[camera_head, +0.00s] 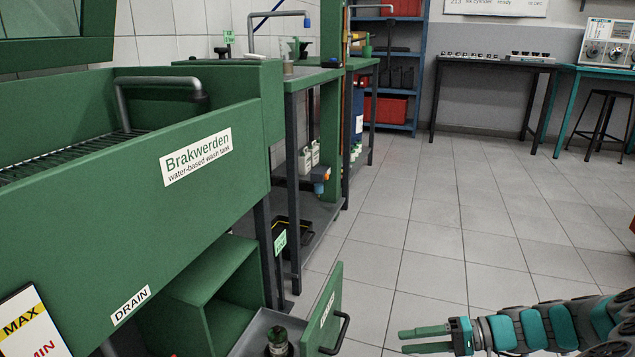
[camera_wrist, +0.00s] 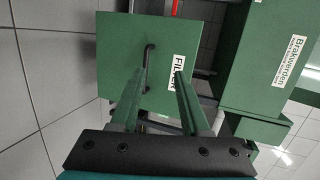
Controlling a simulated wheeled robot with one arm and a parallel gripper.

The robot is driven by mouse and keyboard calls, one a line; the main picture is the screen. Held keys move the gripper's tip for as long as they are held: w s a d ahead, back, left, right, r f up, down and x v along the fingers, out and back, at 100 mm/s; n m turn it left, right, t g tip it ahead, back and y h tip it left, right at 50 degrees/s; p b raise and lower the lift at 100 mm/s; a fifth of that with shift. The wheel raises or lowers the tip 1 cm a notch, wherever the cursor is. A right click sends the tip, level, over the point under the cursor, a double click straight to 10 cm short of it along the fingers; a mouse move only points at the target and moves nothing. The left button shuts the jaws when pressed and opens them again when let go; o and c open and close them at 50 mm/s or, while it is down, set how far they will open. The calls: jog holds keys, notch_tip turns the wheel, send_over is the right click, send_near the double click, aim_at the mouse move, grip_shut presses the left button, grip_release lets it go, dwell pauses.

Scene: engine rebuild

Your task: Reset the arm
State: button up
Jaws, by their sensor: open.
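My gripper (camera_head: 402,341) is at the lower right of the head view, with its two green fingers apart and nothing between them. It points left toward the open green drawer (camera_head: 327,305), with a gap of floor between the fingertips and the dark drawer handle (camera_head: 343,333). In the wrist view my gripper (camera_wrist: 161,75) is also open. The drawer front (camera_wrist: 118,45), labelled FILTER, lies beyond the fingers, and its handle (camera_wrist: 149,62) shows between them.
The green Brakwerden wash tank (camera_head: 225,185) stands at the left above an open compartment (camera_head: 230,285). A dark-topped object (camera_head: 278,342) is in the drawer. A workbench (camera_head: 310,75) stands behind the tank. Tiled floor (camera_head: 430,225) is clear in the middle. A stool (camera_head: 602,95) stands far right.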

jog(key=s+a+r+n+g+h+p, duration=0.4)
jog(key=s+a+r+g+h+p, duration=0.15)
jog(key=s+a+r, duration=0.75)
jog(key=s+d+r+m+h+p, duration=0.1)
jog(key=s+d+r+h+p, duration=0.1)
jog(key=s, duration=0.6)
jog(key=s+d+r+m+t+h+p, duration=0.1)
jog(key=s+d+r+h+p, duration=0.1)
jog(key=s+d+r+h, duration=0.2)
jog(key=s+d+h, duration=0.1)
jog(key=s+h, duration=0.2)
jog(key=s, duration=0.1)
jog(key=shift+d+r+p, duration=0.2)
jog(key=shift+r+p, duration=0.1)
jog(key=shift+r, duration=0.05)
